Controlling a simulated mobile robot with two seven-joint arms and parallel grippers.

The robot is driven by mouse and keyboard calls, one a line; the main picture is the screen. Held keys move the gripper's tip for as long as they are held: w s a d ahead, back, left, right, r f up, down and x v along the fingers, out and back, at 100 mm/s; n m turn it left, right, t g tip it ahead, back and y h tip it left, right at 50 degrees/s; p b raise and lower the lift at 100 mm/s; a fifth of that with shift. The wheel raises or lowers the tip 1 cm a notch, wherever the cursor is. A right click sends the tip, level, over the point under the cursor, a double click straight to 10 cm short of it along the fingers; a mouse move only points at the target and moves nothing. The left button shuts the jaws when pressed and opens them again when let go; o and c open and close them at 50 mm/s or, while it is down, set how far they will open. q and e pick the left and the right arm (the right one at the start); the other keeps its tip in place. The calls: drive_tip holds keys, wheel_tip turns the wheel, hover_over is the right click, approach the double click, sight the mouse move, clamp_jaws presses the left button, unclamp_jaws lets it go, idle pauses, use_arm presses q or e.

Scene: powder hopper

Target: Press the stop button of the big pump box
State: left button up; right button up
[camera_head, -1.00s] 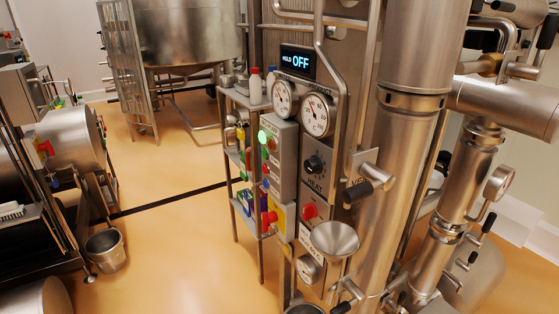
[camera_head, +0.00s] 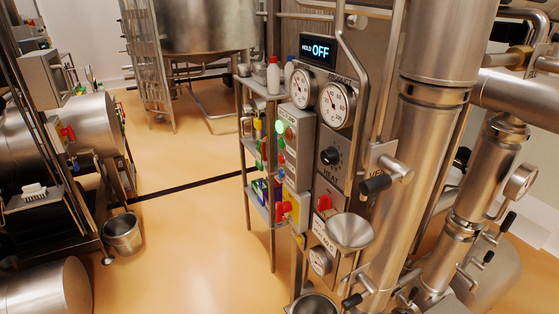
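A tall grey control box (camera_head: 297,155) stands on the left side of the steel column machine in the middle of the view. It has a lit green lamp (camera_head: 279,126) near its top and several small coloured buttons on its narrow left face, seen at a steep angle. Their labels are too small to read, so I cannot tell which is a stop button or whether this is the big pump box. A red knob (camera_head: 283,207) sits on a yellow plate (camera_head: 299,209) at the lower end of the box. Neither of my grippers is in view.
A display (camera_head: 317,51) reads "HOLD OFF" above two round gauges (camera_head: 336,104). A bucket (camera_head: 122,233) stands by the left machine. Open orange floor (camera_head: 190,245) lies between.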

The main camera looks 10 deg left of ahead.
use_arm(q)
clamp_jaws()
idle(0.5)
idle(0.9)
